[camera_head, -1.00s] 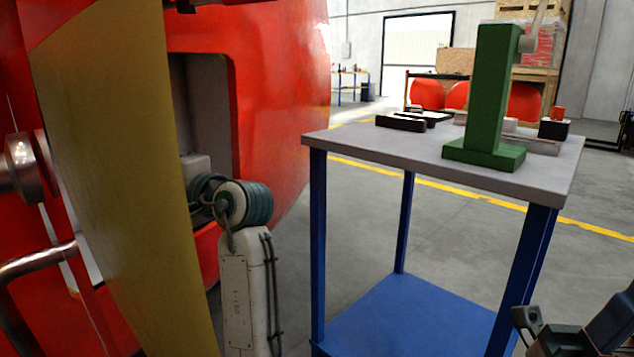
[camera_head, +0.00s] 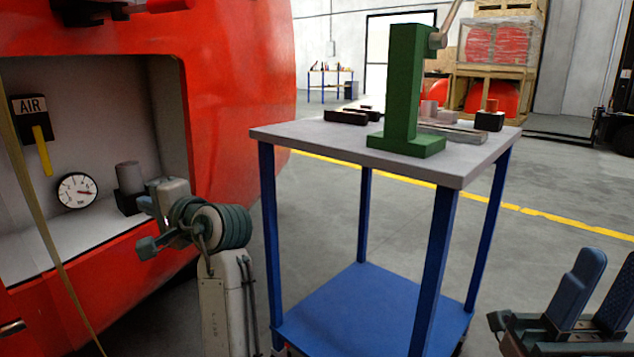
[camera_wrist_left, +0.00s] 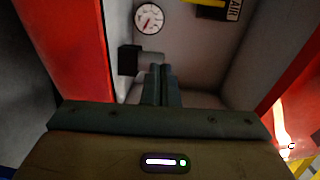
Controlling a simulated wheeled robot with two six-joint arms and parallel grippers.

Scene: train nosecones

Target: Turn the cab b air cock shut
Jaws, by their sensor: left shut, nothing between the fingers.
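The air cock has a yellow handle (camera_head: 43,150) hanging down, tilted slightly, below a black AIR label (camera_head: 32,105) in the recess of the red nosecone (camera_head: 235,60). In the left wrist view the yellow handle (camera_wrist_left: 208,2) is cut by the top edge, right of the gauge. My left gripper (camera_head: 147,247) is in front of the recess, right of and below the handle and apart from it. In the left wrist view its fingers (camera_wrist_left: 161,84) are together and empty. My right gripper (camera_head: 590,292) is at the lower right with its fingers apart. No cab letter is readable.
A round gauge (camera_head: 77,190) and a dark block with a grey cylinder (camera_head: 129,185) are in the recess. A thin yellowish panel edge (camera_head: 40,215) crosses its left side. A blue-legged table (camera_head: 268,132) with a green stand (camera_head: 402,100) stands right. Floor between table and right gripper is clear.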

